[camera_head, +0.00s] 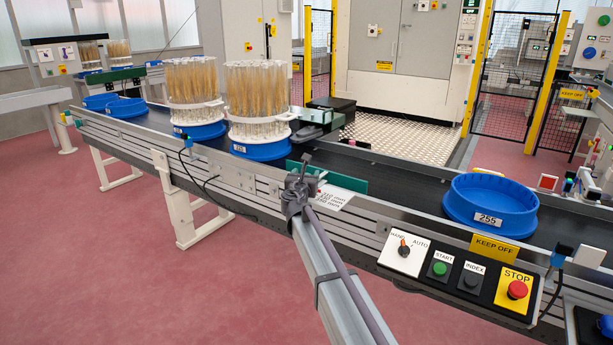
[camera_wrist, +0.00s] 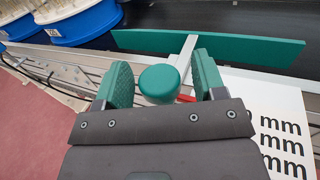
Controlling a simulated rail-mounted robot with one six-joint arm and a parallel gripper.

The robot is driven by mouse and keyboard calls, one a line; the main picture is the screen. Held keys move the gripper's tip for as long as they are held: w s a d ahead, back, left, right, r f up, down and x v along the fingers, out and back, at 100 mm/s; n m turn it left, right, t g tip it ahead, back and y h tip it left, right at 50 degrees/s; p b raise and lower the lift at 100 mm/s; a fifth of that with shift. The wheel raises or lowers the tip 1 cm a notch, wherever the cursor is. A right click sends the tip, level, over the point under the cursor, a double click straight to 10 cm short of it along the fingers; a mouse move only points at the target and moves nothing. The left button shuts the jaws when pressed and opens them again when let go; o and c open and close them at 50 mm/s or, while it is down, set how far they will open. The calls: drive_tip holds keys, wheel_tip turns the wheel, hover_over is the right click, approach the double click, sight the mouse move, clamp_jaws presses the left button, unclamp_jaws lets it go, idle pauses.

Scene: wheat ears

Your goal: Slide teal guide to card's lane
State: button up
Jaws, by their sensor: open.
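The teal guide (camera_wrist: 215,47) is a long flat bar lying slantwise over the dark conveyor belt, with a grey rod running from it toward me. A round teal knob (camera_wrist: 160,84) stands at the near end of that rod. My gripper (camera_wrist: 162,78) is open, with one teal finger on each side of the knob; whether either touches it I cannot tell. In the head view the guide (camera_head: 345,183) is partly hidden by my gripper (camera_head: 302,180). A white card (camera_wrist: 268,105) with several lines ending in "mm" lies right of the knob; its numbers are cut off there.
Blue-based racks of wheat ears (camera_head: 260,150) stand on the belt left of the guide. An empty blue tray (camera_head: 490,222) labelled 255 sits at right. A control panel (camera_head: 460,277) with a red stop button is on the near side. The belt between guide and tray is clear.

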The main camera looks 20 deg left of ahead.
drive_tip(key=s+d, duration=0.1)
drive_tip(key=s, duration=0.9)
drive_tip(key=shift+d, duration=0.25)
drive_tip(key=shift+w, duration=0.1)
